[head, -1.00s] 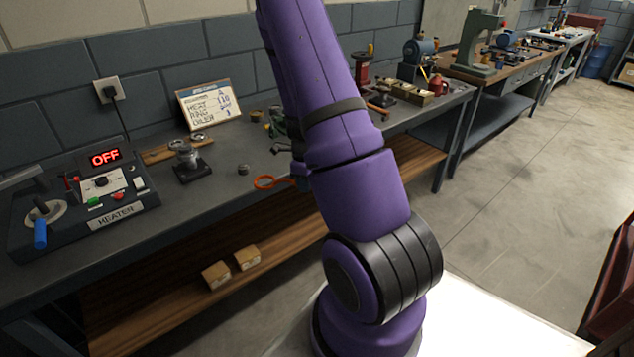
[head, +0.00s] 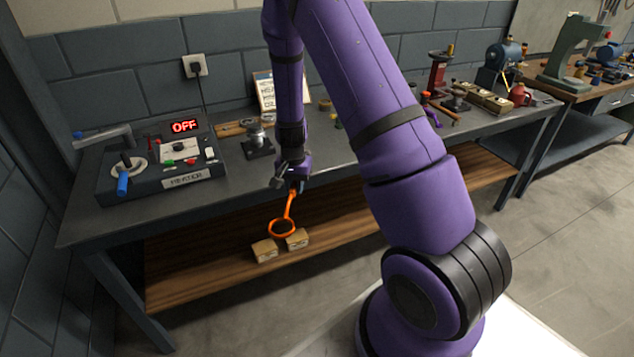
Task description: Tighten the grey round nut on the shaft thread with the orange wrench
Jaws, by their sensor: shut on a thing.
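My gripper (head: 295,184) is in front of the bench's front edge in the head view, with the forearm hanging down above it. It is shut on the orange wrench (head: 289,205) by its upper end. The wrench hangs downward, with its open ring (head: 282,228) at the bottom, apart from the bench. A grey metal piece (head: 255,136), which looks like the shaft part, stands upright on a dark square base (head: 258,152) to the left of my gripper. I cannot make out the grey round nut; my arm hides part of the bench.
The heater box (head: 160,172) with its red OFF display is on the bench at left. A sign (head: 267,92) stands at the back, partly behind my arm. Two small boxes (head: 265,250) lie on the lower shelf (head: 190,270). Bare bench top (head: 235,185) shows right of the heater.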

